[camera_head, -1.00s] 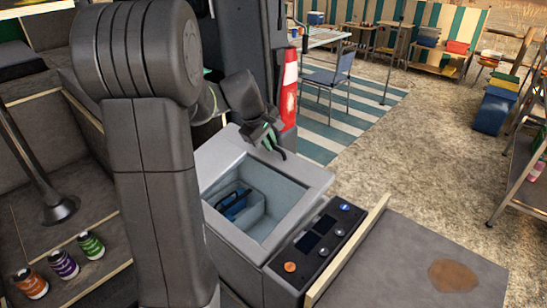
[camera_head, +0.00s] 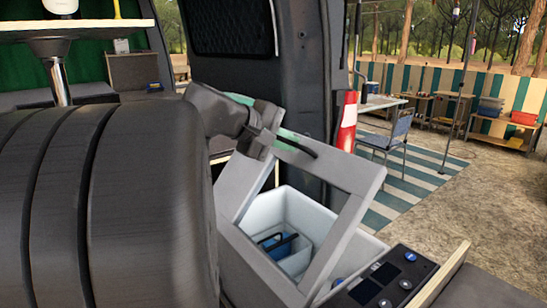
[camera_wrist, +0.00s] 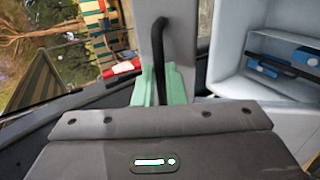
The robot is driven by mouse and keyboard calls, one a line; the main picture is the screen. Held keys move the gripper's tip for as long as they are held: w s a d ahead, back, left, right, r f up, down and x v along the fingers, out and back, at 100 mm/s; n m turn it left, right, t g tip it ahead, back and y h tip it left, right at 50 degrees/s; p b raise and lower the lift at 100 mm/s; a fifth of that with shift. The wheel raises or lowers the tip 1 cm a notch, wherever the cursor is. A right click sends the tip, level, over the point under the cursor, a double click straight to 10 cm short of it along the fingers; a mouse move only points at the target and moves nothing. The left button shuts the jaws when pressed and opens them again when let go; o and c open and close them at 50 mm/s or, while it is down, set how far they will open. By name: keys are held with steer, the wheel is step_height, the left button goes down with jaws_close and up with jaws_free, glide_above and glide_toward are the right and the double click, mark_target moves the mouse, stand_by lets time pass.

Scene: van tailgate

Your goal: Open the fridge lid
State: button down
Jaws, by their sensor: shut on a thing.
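The fridge lid (camera_head: 352,173) is a grey frame with a see-through middle. It is tilted up from the fridge box (camera_head: 250,262), with a gap showing between them. My gripper (camera_head: 294,141) is at the lid's raised edge, its green fingers shut on the black handle (camera_head: 303,149). In the wrist view the handle (camera_wrist: 159,45) runs between the green fingertips (camera_wrist: 158,84), against the grey lid frame (camera_wrist: 185,35). The white inside of the fridge shows, with a blue and dark object (camera_head: 280,244) in it. My arm hides part of the left side.
A control panel (camera_head: 390,280) with buttons is right of the fridge. A folding chair (camera_head: 390,137) is further back on a striped mat. Open ground lies to the right.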

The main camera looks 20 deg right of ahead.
steer(key=shift+s+a+r, duration=0.15)
steer(key=shift+a, duration=0.25)
steer(key=c, duration=1.5)
jaws_free()
steer(key=shift+o, duration=1.1)
steer(key=v, duration=1.2)
steer(key=shift+a+r+p, duration=0.2)
steer(key=shift+a+p, duration=0.1)
steer(key=shift+p, duration=0.1)
steer(key=shift+o, duration=1)
steer(key=shift+s+a+r+h, duration=0.15)
steer(key=shift+a+r+h, duration=0.15)
steer(key=shift+a, duration=0.25)
